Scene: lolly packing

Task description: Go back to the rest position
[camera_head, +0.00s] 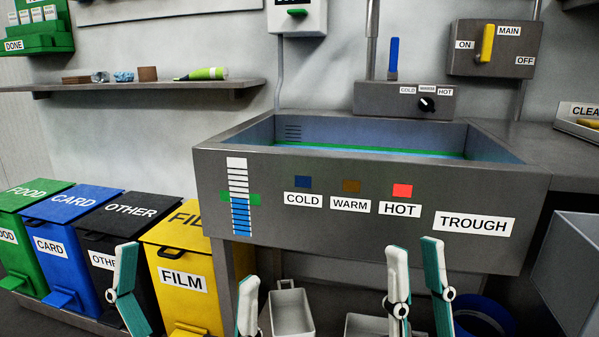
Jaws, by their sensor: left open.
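My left gripper (187,268) is at the bottom of the view, left of centre, with its two white and teal fingers spread wide and nothing between them. It is in front of the black and yellow bins. My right gripper (415,252) is at the bottom right of centre, in front of the trough (330,225). Its two fingers stand upright with a narrower gap between them, and no held thing shows. The rest of both arms is out of view.
Green FOOD (25,203), blue CARD (72,203), black OTHER (130,212) and yellow FILM (190,240) bins stand at left. A wall shelf (150,88) holds small items. Grey tubs (290,312) and a blue round container (485,315) sit under the trough.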

